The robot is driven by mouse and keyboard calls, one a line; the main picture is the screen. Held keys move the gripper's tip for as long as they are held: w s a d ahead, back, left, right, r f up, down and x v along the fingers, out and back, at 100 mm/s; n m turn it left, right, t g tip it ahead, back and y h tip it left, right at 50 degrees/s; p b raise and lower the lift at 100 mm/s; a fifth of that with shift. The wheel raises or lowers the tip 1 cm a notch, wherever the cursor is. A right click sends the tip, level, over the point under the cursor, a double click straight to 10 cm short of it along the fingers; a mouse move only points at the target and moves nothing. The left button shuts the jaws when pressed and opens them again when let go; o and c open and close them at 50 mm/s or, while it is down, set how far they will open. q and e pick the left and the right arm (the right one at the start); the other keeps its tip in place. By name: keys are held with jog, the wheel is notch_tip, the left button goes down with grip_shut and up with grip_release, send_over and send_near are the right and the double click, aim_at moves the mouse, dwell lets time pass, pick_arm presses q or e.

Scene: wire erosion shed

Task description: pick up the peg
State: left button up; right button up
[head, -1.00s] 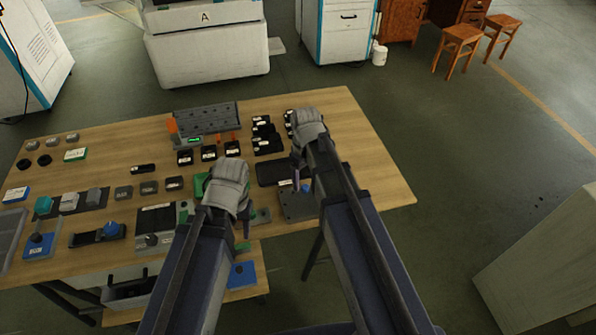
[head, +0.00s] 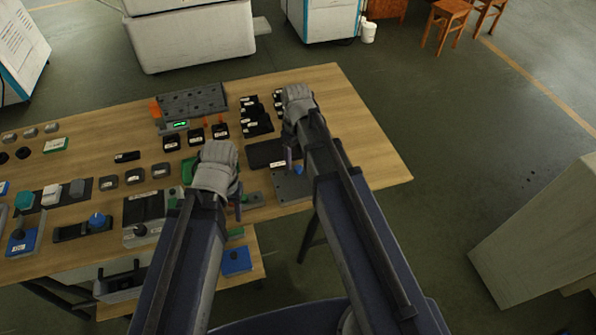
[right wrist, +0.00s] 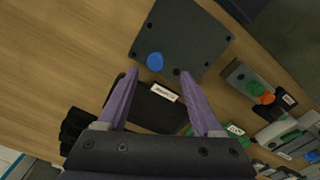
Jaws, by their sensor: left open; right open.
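A round blue piece, seemingly the peg, stands on a dark grey plate with holes; the blue piece (head: 299,169) and plate (head: 291,188) are near the table's front right in the head view. In the right wrist view the blue piece (right wrist: 155,61) sits near the plate's (right wrist: 185,38) lower left edge. My right gripper (right wrist: 158,75) is open and empty, its purple fingertips spread on either side below the blue piece; in the head view it (head: 291,160) is just left of it. My left gripper (head: 237,206) hangs over the front of the table; its jaws are mostly hidden by its housing.
A black labelled tray (head: 266,153) lies beside the plate. Black labelled bins (head: 257,125) and a grey perforated rack (head: 192,102) stand behind. Several small blocks and fixtures crowd the table's left side. Bare wood (head: 360,150) lies to the right of the plate.

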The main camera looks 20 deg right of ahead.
aim_at(298, 167)
jog(key=f+b, duration=0.4)
jog(key=f, duration=0.1)
jog(key=shift+w+d+b, duration=0.25)
jog(key=shift+d+b, duration=0.05)
jog(key=shift+b, duration=0.05)
jog(key=shift+c, duration=0.4)
grip_shut()
